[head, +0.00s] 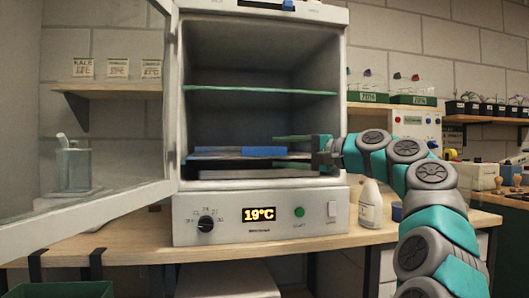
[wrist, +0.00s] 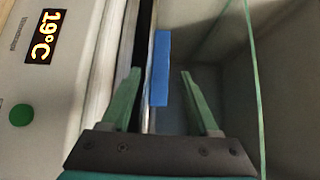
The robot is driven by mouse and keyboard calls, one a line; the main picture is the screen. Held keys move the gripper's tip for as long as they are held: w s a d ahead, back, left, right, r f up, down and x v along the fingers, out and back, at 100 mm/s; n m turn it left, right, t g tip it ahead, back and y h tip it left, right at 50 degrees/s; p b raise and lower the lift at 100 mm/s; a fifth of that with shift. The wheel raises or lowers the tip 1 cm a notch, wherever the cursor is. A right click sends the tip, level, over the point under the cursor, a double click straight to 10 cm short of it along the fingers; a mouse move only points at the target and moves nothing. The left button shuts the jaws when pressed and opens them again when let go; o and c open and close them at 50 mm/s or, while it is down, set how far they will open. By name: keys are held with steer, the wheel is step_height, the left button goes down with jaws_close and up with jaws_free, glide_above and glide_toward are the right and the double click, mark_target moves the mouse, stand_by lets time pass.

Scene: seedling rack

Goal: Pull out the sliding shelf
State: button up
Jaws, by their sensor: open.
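The sliding shelf (head: 212,156) is the lower shelf inside the open incubator, a thin pale panel with a blue strip (head: 263,151) on its front edge. My gripper (head: 281,151) reaches in from the right across the front of the opening, its fingers pointing left. It is open, with one green finger above and one below the level of the strip's right end. In the wrist view, the blue strip (wrist: 161,68) lies in line with the gap between the fingers (wrist: 159,72), with space on both sides. I cannot tell whether the strip is fully between them.
The incubator door (head: 100,120) stands wide open to the left. A fixed green-edged upper shelf (head: 260,91) is above. The control panel with its 19°C display (head: 259,214) is below the opening. A white bottle (head: 370,204) stands on the bench to the right, near my arm.

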mark_target(266, 150)
steer(key=shift+p+x, duration=0.55)
steer(key=shift+x, duration=2.25)
steer(key=shift+r, duration=0.1)
jaws_close()
